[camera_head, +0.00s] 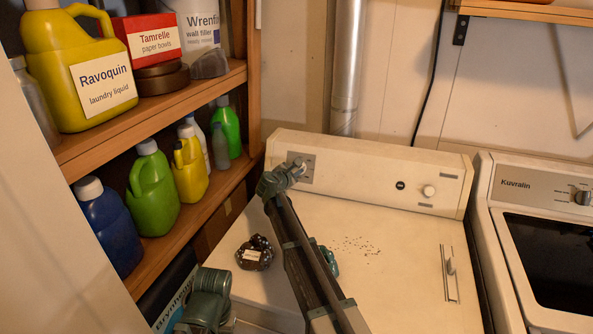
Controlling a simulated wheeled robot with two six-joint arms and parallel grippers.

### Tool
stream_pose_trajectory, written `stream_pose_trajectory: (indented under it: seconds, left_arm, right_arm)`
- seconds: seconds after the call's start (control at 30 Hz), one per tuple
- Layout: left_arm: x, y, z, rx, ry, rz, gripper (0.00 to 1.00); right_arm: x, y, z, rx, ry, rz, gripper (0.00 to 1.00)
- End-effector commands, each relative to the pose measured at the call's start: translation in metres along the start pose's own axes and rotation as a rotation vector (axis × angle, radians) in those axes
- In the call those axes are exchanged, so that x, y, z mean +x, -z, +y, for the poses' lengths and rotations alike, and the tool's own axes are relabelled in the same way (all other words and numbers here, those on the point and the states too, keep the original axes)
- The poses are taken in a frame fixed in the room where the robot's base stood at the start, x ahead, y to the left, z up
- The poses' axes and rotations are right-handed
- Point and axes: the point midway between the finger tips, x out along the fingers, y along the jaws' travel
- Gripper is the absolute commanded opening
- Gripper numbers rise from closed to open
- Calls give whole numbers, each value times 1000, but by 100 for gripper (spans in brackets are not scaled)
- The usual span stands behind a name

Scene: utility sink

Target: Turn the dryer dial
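The white dryer (400,280) stands in the middle, with a raised control panel along its back. At the panel's left end, a dial (301,166) sits on a small grey plate. My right arm reaches up from the bottom, and its gripper (288,174) is at the dial, partly covering it. The fingers are too small and covered to tell open from shut, or whether they touch the dial. A teal part of my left arm shows at the bottom left; its gripper fingers are not visible.
A round knob (429,191) is on the panel's right. A wooden shelf (165,110) with several bottles stands close at left. A Kuvralin machine (515,205) stands at right.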

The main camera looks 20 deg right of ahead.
Motion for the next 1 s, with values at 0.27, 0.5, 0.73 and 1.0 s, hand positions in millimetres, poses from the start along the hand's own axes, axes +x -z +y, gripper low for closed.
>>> stream_pose_trajectory:
  seconds: [0.27, 0.5, 0.73, 1.0]
  left_arm:
    - [-1, 0, 0, 0, 0, 0, 0]
    - [-3, 0, 0, 0, 0, 0, 0]
    - [-7, 0, -1, 0, 0, 0, 0]
    - [-12, -1, -1, 0, 0, 0, 0]
  right_arm:
    - [0, 0, 0, 34, 5, 0, 0]
    - [0, 0, 0, 177, 20, 1, 0]
    - [-1, 0, 0, 390, 43, 1, 0]
    - [-1, 0, -1, 646, 69, 1, 0]
